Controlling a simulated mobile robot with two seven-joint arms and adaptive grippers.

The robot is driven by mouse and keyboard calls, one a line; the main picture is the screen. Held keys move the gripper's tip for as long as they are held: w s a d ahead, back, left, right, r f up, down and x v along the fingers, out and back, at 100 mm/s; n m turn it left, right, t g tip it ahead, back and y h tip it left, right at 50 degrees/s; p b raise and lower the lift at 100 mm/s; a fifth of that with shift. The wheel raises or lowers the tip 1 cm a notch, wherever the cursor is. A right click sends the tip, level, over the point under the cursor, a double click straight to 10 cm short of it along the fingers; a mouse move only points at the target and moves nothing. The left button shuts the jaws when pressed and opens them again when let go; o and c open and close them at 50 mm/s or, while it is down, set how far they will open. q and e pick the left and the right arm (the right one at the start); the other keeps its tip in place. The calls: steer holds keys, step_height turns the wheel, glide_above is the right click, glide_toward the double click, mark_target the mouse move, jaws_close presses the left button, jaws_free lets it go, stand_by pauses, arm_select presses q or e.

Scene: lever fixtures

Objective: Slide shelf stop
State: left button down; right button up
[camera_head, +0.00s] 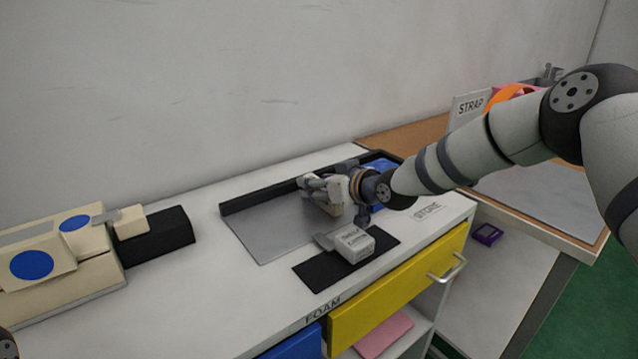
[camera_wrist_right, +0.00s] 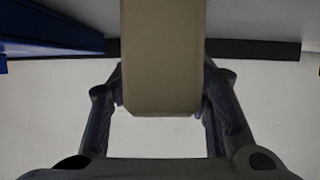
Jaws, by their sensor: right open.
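My right gripper (camera_head: 318,192) is low over the grey plate (camera_head: 270,232) on the white counter, near the black rail along the plate's back edge. In the right wrist view the open gripper (camera_wrist_right: 160,104) has a finger on each side of a beige block (camera_wrist_right: 160,55). Narrow gaps seem to show beside the block; contact is unclear. In the head view the gripper hides most of this spot. I cannot tell for sure which part is the shelf stop.
A blue piece (camera_head: 382,168) lies right of the gripper, partly behind my arm. A light grey labelled block (camera_head: 352,242) sits on a black pad (camera_head: 320,272) in front. A beige fixture with blue discs (camera_head: 60,250) stands left. A yellow drawer (camera_head: 395,295) is below.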

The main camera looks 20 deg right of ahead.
steer(key=v, duration=1.2)
steer(key=shift+f, duration=0.1)
